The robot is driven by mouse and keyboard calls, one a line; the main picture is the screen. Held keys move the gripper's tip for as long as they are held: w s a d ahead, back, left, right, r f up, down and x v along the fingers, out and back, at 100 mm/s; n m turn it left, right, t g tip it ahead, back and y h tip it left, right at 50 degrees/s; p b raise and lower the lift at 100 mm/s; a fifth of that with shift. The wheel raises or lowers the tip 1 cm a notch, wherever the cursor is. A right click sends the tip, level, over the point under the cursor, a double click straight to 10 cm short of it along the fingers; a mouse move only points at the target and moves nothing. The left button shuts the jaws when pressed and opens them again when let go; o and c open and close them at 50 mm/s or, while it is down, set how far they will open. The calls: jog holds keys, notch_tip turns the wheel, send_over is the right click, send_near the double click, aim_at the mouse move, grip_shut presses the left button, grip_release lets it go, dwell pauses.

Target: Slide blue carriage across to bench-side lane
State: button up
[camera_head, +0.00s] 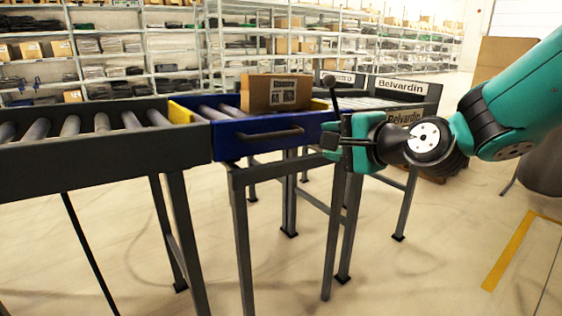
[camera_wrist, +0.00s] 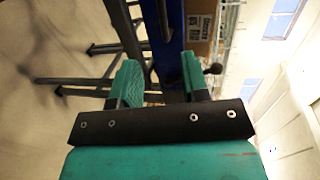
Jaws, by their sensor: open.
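The blue carriage (camera_head: 232,143) sits on a grey stand with rollers on top and a dark bar handle (camera_head: 270,134) on its front face. A cardboard box (camera_head: 270,96) rests on it. My gripper (camera_head: 332,141) is at the carriage's right front end, and a black-knobbed lever (camera_head: 329,82) rises just behind it. In the wrist view my gripper (camera_wrist: 162,82) is open with nothing visibly clasped. The blue carriage side (camera_wrist: 165,40) lies beyond the fingers, the box (camera_wrist: 199,22) is at upper right and the knob (camera_wrist: 213,69) is beside the right finger. Contact cannot be told.
A grey roller conveyor (camera_head: 80,163) with a yellow end piece (camera_head: 184,112) meets the carriage's left side. Lanes with "Belvardin" end boards (camera_head: 402,87) stand behind and to the right. Stocked shelves (camera_head: 180,50) line the back. Front floor is open, with a yellow line (camera_head: 508,250) at right.

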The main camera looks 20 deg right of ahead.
aim_at(283, 135)
jog(key=p+x, duration=0.3)
jog(key=x, duration=0.2)
jog(key=p+x, duration=0.3)
jog(key=x, duration=0.3)
jog(key=p+x, duration=0.3)
jog(key=x, duration=0.3)
jog(key=shift+w+d, duration=0.3)
jog(key=shift+w, duration=0.05)
jog(key=shift+a, duration=0.1)
grip_shut()
